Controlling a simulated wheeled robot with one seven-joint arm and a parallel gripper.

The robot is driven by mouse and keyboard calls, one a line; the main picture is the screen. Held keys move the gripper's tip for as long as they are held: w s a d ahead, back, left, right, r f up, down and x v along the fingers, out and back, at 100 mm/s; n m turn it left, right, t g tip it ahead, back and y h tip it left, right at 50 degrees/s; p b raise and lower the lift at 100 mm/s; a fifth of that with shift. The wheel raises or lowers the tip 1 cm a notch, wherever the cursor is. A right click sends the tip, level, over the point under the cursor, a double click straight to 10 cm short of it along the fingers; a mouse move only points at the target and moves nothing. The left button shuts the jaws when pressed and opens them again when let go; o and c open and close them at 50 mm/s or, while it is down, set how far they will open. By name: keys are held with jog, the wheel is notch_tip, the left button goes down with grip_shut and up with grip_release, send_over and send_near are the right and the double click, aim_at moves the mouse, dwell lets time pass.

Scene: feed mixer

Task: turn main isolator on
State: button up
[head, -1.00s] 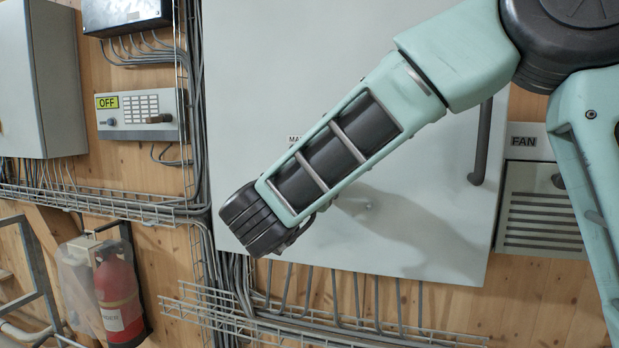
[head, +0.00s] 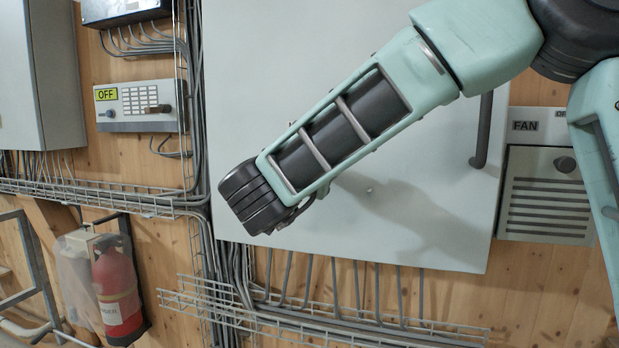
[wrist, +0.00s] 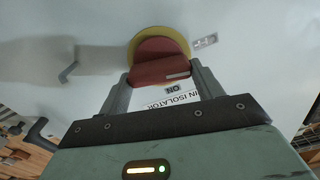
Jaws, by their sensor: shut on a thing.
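The main isolator is a red handle (wrist: 158,62) on a yellow disc (wrist: 181,38), in the upper middle of the wrist view. My gripper (wrist: 161,76) is shut on the red handle, one finger on each side. A pale mark runs along the handle's lower right edge. A small "ON" label (wrist: 172,89) sits just below it, above a partly covered label ending in "IN ISOLATOR" (wrist: 174,101). Another small label (wrist: 205,41) is right of the disc, its text unclear. In the head view my arm hides the isolator and the gripper's jaws.
The isolator is on a large pale cabinet (head: 440,225) with a dark bar handle (head: 483,130). A fan panel (head: 548,195) is to its right. A control box with an "OFF" sign (head: 106,94) and a fire extinguisher (head: 117,290) are at left. Wire cable trays (head: 330,325) run below.

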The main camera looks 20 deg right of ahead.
jog(key=m+b, duration=0.5)
jog(key=b, duration=0.1)
jog(key=m+b, duration=0.5)
jog(key=b, duration=0.2)
jog(key=m+b, duration=0.5)
jog(key=b, duration=0.2)
jog(key=shift+s+d+f+m, duration=0.1)
jog(key=shift+d+f+m, duration=0.05)
jog(key=shift+f+m, duration=0.2)
jog(key=o, duration=1)
jog(key=b+v, duration=0.2)
jog(key=v, duration=1.5)
jog(key=shift+s+r, duration=0.1)
jog(key=shift+s, duration=0.05)
